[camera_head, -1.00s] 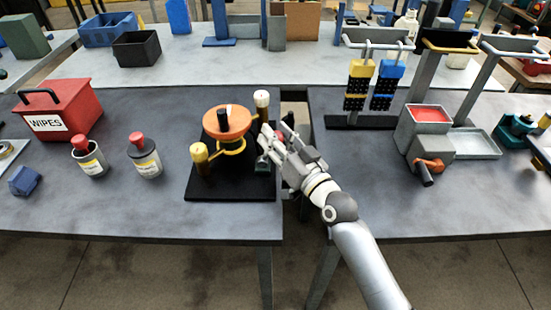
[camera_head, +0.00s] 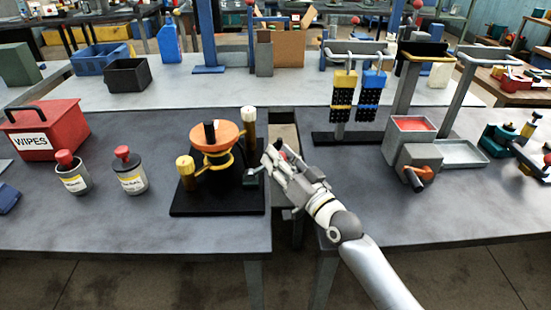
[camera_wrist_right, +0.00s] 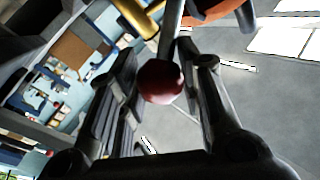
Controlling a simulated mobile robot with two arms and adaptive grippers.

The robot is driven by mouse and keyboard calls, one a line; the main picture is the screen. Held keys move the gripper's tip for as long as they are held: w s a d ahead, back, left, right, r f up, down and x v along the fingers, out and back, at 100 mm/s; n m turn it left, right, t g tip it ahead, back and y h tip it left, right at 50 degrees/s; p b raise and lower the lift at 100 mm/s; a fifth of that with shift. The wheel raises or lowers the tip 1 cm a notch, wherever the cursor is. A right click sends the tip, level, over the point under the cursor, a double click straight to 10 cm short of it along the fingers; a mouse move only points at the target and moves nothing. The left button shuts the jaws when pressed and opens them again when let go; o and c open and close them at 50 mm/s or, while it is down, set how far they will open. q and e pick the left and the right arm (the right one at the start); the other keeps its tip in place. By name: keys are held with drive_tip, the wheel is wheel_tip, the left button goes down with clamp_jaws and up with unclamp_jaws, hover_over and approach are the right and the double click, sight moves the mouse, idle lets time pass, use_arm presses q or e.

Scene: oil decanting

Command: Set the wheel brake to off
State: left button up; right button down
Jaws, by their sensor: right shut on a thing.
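The wheel unit has an orange handwheel (camera_head: 228,133) with a black knob, two brown-and-yellow posts and a black base plate (camera_head: 215,208) on the left bench. My right gripper (camera_head: 272,161) is at the right side of this unit. In the right wrist view, a lever with a dark red ball knob (camera_wrist_right: 161,82) stands between the two fingers of my right gripper (camera_wrist_right: 160,68), and they are shut on it. In the head view the fingers mostly hide the knob. The brake's off mark cannot be made out. My left gripper is not in view.
Two red-capped bottles (camera_head: 131,172) and a red wipes box (camera_head: 45,130) stand left of the unit. A gap separates the left bench from the right bench. A grey box with an orange crank (camera_head: 415,160) and a hanging rack (camera_head: 352,80) stand on the right bench.

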drive_tip(key=shift+w+d+f, duration=0.1)
drive_tip(key=shift+d+f, duration=0.25)
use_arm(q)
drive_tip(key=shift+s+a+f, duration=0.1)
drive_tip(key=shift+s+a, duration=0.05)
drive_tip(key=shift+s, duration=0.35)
use_arm(e)
drive_tip(key=c, duration=1.3)
unclamp_jaws()
drive_tip(key=o, duration=0.3)
drive_tip(key=shift+w+d, duration=0.1)
drive_tip(key=shift+d, duration=0.05)
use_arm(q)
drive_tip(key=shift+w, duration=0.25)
